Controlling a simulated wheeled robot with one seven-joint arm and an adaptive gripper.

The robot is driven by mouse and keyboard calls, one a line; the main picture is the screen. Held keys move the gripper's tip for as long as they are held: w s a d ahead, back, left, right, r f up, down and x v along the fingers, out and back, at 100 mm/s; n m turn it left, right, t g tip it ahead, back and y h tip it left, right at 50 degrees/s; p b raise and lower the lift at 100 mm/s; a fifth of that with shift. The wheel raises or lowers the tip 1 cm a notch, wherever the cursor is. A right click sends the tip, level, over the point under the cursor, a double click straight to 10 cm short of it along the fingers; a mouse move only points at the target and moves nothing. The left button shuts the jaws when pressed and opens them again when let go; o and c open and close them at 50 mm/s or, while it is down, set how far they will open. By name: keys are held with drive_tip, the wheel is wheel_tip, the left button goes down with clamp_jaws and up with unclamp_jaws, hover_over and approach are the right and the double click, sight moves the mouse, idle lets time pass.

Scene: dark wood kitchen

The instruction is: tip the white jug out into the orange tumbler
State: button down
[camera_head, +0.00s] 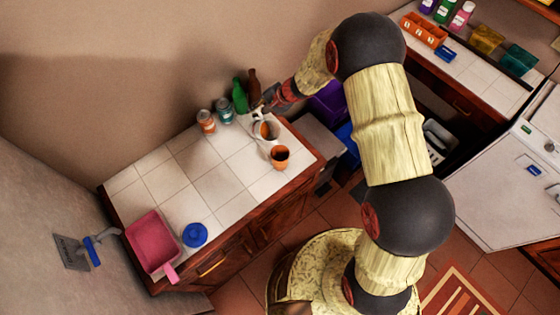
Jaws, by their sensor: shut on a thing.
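The white jug (257,116) is at the right end of the tiled counter. Its mouth faces the camera, and something orange-brown shows inside it. My gripper (269,106) comes in from the upper right and is shut on the jug; the fingers are small and partly hidden against it. I cannot tell whether the jug is lifted or how far it is tilted. The orange tumbler (280,163) stands upright just below the jug in the picture, near the counter's front right edge. Its inside looks dark, and its contents cannot be told.
Green and brown bottles (240,98) stand behind the jug, with an orange can (206,123) and a teal can (224,112) to the left. A pink pan (150,243) and a blue round thing (194,235) lie at the far left. The counter's middle (190,180) is clear.

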drive_tip(key=b, duration=0.2)
drive_tip(key=r+t+b, duration=0.1)
drive_tip(key=shift+s+d+y+b, duration=0.2)
drive_tip(key=shift+s+y+b, duration=0.1)
drive_tip(key=shift+b, duration=0.1)
drive_tip(key=r+b, duration=0.1)
drive_tip(key=b, duration=0.1)
drive_tip(key=r+t+y+b, duration=0.1)
drive_tip(key=b, duration=0.1)
drive_tip(key=s+r+n+t+y+b, duration=0.1)
drive_tip(key=b, duration=0.1)
drive_tip(key=shift+d+r+b, duration=0.3)
drive_tip(key=shift+r+b, duration=0.1)
drive_tip(key=b, duration=0.1)
drive_tip(key=r+t+b, duration=0.1)
drive_tip(key=s+r+y+b, duration=0.1)
drive_tip(key=shift+d+r+t, duration=0.15)
drive_tip(key=shift+d+t, duration=0.15)
drive_tip(key=shift+t, duration=0.1)
drive_tip(key=shift+s+d+r+n+b, duration=0.15)
drive_tip(key=shift+s+n+b, duration=0.2)
drive_tip(key=shift+b, duration=0.7)
drive_tip(key=shift+s+d+r+t+y+b, duration=0.2)
drive_tip(key=shift+s+r+t+b, duration=0.15)
drive_tip(key=shift+b, duration=0.65)
drive_tip(key=shift+s+d+r+t+y+b, duration=0.2)
drive_tip(key=shift+s+b, duration=0.25)
drive_tip(key=shift+b, duration=0.55)
drive_tip(key=shift+s+r+b, duration=0.1)
drive_tip(key=shift+b, duration=0.2)
